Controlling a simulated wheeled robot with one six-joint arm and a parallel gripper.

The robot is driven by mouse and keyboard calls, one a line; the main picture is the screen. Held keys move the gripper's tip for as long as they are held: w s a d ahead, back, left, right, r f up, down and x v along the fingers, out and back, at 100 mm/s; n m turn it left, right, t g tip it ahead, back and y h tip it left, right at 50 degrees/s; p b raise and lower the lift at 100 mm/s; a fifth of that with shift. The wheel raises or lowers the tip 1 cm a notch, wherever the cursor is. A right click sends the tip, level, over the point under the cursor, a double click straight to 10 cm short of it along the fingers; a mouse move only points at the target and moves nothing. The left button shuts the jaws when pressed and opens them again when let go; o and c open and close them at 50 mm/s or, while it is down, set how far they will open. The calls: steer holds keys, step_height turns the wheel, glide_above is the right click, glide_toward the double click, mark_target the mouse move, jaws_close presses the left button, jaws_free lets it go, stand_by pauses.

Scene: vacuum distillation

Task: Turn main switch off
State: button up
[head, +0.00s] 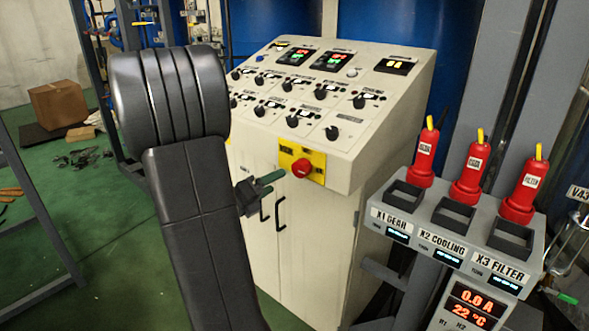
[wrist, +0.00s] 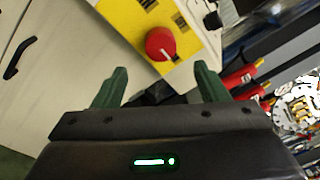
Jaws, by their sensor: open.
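The main switch is a red rotary knob (head: 302,168) on a yellow plate (head: 314,160) on the front of the cream control cabinet. In the wrist view the red knob (wrist: 161,44) shows above and between my fingers, with a pale mark on its lower right rim, and the yellow plate (wrist: 125,20) lies behind it. My gripper (head: 270,184) is just left of and slightly below the knob in the head view. Its two green fingers (wrist: 157,80) are spread apart and empty, and the knob looks clear of them. My arm hides part of the cabinet's left side.
The cabinet's sloped panel (head: 345,143) carries several black knobs and displays. Black door handles (head: 279,214) sit below the switch. At right, a grey stand (head: 385,215) holds red plugs (head: 470,175) over black sockets. Green floor (head: 110,220) is open at left.

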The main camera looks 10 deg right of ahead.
mark_target(297, 170)
steer(key=p+x, duration=0.2)
steer(key=x, duration=0.7)
steer(key=shift+c, duration=0.2)
steer(key=c, duration=1)
